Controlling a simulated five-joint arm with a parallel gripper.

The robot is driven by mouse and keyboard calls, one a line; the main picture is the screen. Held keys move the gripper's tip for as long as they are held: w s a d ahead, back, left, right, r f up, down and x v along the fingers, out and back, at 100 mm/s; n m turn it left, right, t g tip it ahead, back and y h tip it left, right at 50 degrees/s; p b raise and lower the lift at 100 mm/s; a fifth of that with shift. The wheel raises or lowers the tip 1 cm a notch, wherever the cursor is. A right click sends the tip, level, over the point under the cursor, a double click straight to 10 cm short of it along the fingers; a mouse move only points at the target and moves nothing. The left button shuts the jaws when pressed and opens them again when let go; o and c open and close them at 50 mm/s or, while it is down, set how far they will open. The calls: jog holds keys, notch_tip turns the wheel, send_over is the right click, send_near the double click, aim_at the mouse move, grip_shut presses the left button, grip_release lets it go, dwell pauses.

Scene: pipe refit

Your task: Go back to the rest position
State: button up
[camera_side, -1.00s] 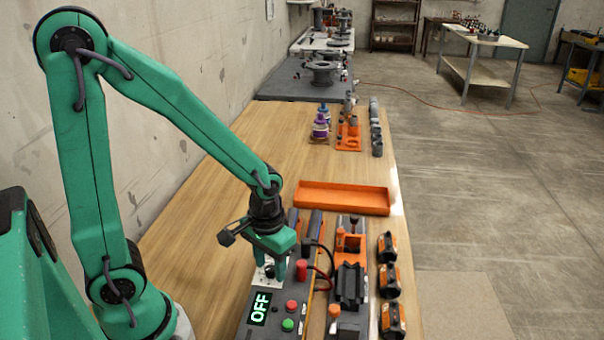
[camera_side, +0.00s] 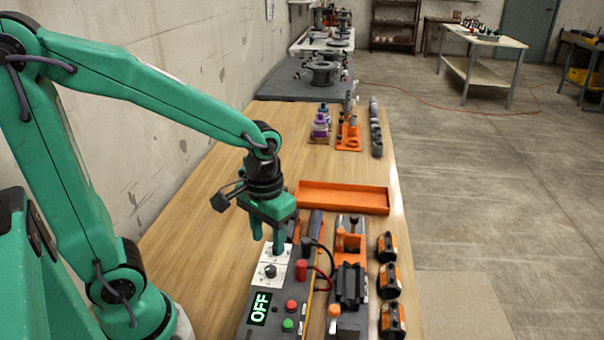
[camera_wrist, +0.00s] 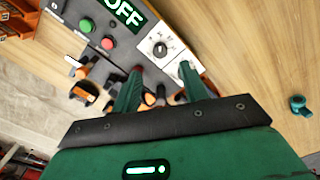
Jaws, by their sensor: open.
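My gripper (camera_side: 268,238) is open and empty, with its fingers pointing down just above the white knob panel (camera_side: 262,283) of the grey control box. The dark knob (camera_side: 271,271) is uncovered below the fingers. The box's display (camera_side: 259,307) reads OFF in green. In the wrist view, my gripper (camera_wrist: 161,69) shows two separate green fingers with nothing held between them. The knob (camera_wrist: 160,48) is seen beyond the fingertips, and the display shows at the top.
A red button (camera_side: 291,305) and a green button (camera_side: 288,324) sit on the box. To its right are a dark vice (camera_side: 350,286) and several orange-black blocks (camera_side: 390,281). An empty orange tray (camera_side: 343,198) lies behind.

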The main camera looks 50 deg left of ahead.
jog(key=shift+r, duration=0.1)
dwell(0.3)
jog(key=s+a+r+m+t, duration=0.2)
jog(key=s+r+t, duration=0.2)
jog(key=r, duration=0.6)
jog(key=shift+s+m+t, duration=0.2)
jog(key=shift+m+t, duration=0.1)
jog(key=shift+t, duration=0.5)
